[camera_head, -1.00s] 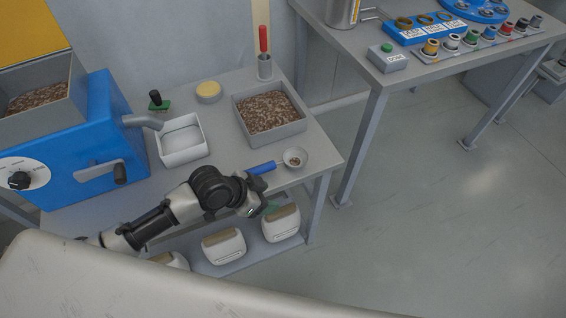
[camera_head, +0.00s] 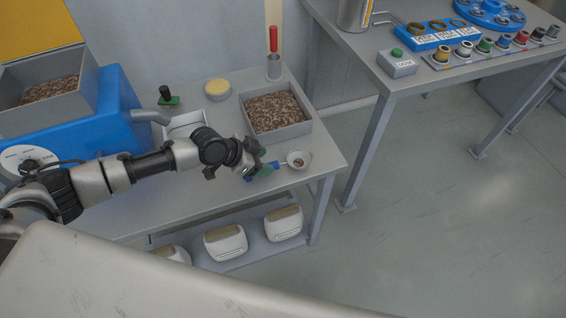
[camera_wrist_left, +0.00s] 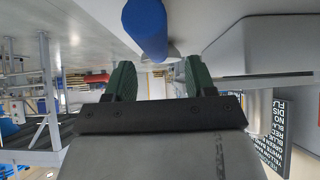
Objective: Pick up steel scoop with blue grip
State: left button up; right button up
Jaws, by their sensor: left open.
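The steel scoop (camera_head: 299,160) lies on the bench near its front right corner, with a little brown grain in its bowl. Its blue grip points left and is partly hidden by my left gripper (camera_head: 265,168) in the head view. In the left wrist view the blue grip (camera_wrist_left: 147,25) shows large at the top, just beyond the fingertips and roughly in line with the gap between them. My left gripper (camera_wrist_left: 157,78), with green finger pads, is open and empty, close to the grip. Whether a finger touches it I cannot tell. My right gripper is not in view.
A grey tray of brown grain (camera_head: 306,127) stands just behind the scoop. A white tray (camera_head: 183,131), a yellow-topped round tub (camera_head: 217,89) and a red-handled tool in a holder (camera_head: 274,55) stand farther back. The blue auger machine (camera_head: 112,115) is at left. White containers sit on the lower shelf.

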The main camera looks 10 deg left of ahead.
aim_at(273, 163)
pick_arm(q)
jog(key=x, duration=0.4)
jog(key=shift+w+d+f, duration=0.15)
jog(key=shift+d, duration=0.25)
grip_shut()
